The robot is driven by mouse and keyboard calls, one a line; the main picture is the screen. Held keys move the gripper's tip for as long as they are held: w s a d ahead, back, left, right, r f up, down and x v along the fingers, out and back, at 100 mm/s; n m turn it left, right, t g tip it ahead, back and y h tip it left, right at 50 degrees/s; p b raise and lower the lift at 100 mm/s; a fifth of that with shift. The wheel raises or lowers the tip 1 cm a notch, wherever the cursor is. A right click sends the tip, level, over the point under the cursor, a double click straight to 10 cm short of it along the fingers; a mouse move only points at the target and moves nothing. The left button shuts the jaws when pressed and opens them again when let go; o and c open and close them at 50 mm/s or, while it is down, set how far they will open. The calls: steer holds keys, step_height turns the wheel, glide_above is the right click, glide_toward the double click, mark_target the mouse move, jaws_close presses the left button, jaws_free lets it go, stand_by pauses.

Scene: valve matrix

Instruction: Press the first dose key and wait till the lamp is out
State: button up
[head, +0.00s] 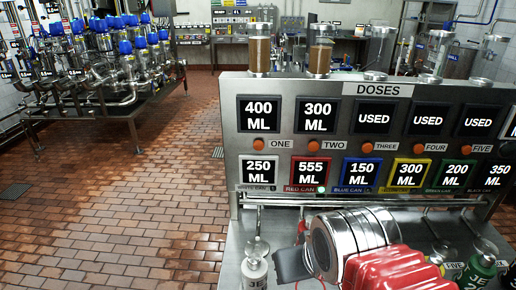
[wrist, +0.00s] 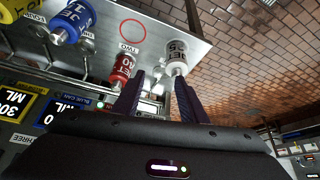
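The first dose key is the orange button (head: 257,143) beside the label ONE, under the 400 ML display (head: 259,114). Nothing covers it in the head view. A small green lamp (head: 321,190) is lit by the RED CAN label, under the 555 ML display (head: 310,171). My gripper (wrist: 160,80) shows in the wrist view with its two dark fingers apart and nothing seen held between them. In the head view its dark body (head: 290,265) is low in front of the panel, below and right of the key. The fingertips are not clear there.
A white can (head: 254,272) stands on the steel shelf below the panel; it also shows near the fingertips in the wrist view (wrist: 176,58). A red can (wrist: 122,70) and a blue can (wrist: 72,20) stand beside it. A rail (head: 270,201) runs under the displays.

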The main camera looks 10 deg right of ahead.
jaws_close()
stand_by(1.4)
